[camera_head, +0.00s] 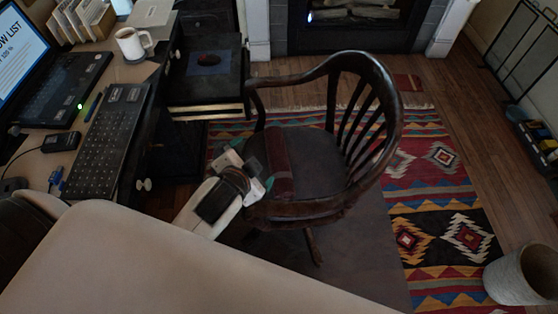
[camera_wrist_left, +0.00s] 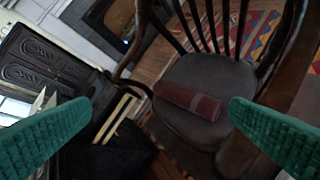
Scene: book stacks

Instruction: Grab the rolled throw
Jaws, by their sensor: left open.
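The rolled throw (camera_head: 279,160) is a dark red-brown roll lying across the seat of a wooden armchair (camera_head: 318,165). In the left wrist view the rolled throw (camera_wrist_left: 188,100) lies on the round dark seat, ahead of and between my green finger pads. My left gripper (camera_head: 254,167) is at the left side of the seat, close to the throw in the head view. In the left wrist view its fingers (camera_wrist_left: 162,103) are wide apart with nothing between them. The throw appears beyond the fingertips, not gripped. My right gripper is not in view.
The chair's curved back and arms surround the seat. A desk with a laptop (camera_head: 60,85), keyboard (camera_head: 105,140) and white mug (camera_head: 133,43) stands at left. A patterned rug (camera_head: 440,190) lies below. A waste basket (camera_head: 525,275) stands at lower right.

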